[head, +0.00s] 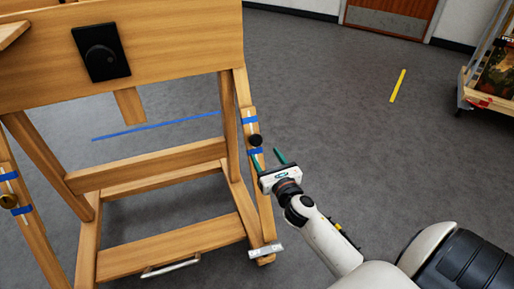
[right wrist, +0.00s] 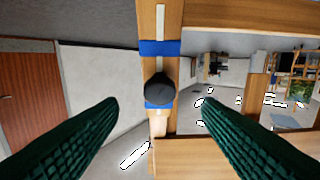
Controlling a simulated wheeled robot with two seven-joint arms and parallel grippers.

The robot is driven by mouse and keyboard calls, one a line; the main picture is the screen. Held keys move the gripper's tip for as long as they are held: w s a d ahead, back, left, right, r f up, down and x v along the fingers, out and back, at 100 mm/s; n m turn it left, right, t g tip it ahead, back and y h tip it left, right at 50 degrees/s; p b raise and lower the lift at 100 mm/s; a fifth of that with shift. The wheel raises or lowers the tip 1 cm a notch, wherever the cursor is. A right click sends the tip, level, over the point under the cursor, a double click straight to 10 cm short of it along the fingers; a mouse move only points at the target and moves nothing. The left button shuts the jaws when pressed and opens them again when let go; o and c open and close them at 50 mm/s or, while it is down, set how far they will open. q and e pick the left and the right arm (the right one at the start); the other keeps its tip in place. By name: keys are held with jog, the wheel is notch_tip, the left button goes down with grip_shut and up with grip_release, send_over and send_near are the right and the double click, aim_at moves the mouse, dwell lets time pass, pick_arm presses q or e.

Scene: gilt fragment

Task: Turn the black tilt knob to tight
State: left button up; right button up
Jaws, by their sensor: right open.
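The wooden easel frame (head: 160,150) stands at the left of the head view. A round black knob (head: 255,140) sits on its right-hand slanted post, between two blue tape bands. In the right wrist view this knob (right wrist: 160,88) is near the middle, between the two finger lines and beyond the fingertips. My right gripper (head: 266,156) is open and empty, with its green fingers pointing at the knob and appearing apart from it. A pale strip runs along the post near the knob. A black plate with a round dial (head: 101,53) is on the upper board. My left gripper is out of view.
Blue (head: 155,126) and yellow (head: 398,85) strips lie on the grey floor. A cart with a picture (head: 497,70) stands at the far right.

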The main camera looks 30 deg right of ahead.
aim_at(257, 143)
jog(key=b+x, duration=0.1)
jog(key=x, duration=0.5)
jog(key=shift+w, duration=0.1)
jog(key=shift+c, duration=0.2)
jog(key=c, duration=0.9)
